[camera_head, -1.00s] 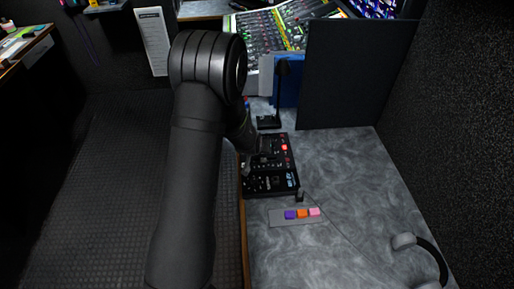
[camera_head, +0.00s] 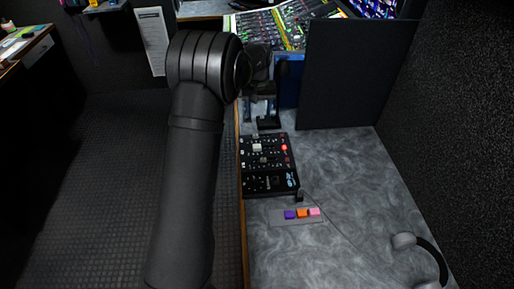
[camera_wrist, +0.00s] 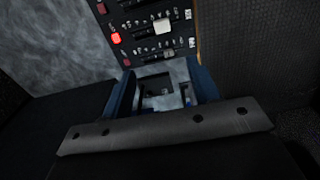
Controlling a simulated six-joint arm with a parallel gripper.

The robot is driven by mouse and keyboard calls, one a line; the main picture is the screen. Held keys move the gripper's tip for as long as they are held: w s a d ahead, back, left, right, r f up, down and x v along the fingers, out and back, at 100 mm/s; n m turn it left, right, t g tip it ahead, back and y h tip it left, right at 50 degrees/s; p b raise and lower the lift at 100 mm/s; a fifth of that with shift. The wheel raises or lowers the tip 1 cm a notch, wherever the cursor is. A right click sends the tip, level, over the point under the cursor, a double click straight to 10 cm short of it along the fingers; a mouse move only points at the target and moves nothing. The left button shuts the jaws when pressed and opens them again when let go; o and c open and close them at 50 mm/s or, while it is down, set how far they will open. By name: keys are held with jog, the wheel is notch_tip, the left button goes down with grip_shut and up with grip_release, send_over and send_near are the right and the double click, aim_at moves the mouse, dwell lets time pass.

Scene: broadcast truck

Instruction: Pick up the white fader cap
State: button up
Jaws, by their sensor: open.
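The white fader cap (camera_head: 257,147) sits on the black mixer panel (camera_head: 283,183), towards its far end. The cap (camera_wrist: 162,26) also shows at the top of the wrist view, beyond my fingers. My gripper (camera_head: 263,108) is behind the panel's far end in the head view, apart from the cap. In the wrist view my gripper (camera_wrist: 162,85) is open, with a blue finger at each side and no fader cap between them. The cap is unobstructed in both views.
Purple, orange and pink blocks (camera_head: 302,213) sit on a grey strip in front of the panel. Headphones (camera_head: 405,241) lie at the front right. A dark upright partition (camera_head: 355,75) and a large console (camera_head: 275,30) stand behind. The right tabletop is mostly clear.

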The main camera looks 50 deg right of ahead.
send_over(257, 146)
jog(key=f, duration=1.2)
jog(key=shift+s+d, duration=0.1)
jog(key=shift+d, duration=0.1)
jog(key=f, duration=0.5)
jog(key=shift+a+f, duration=0.15)
jog(key=shift+a, duration=0.05)
jog(key=c, duration=1)
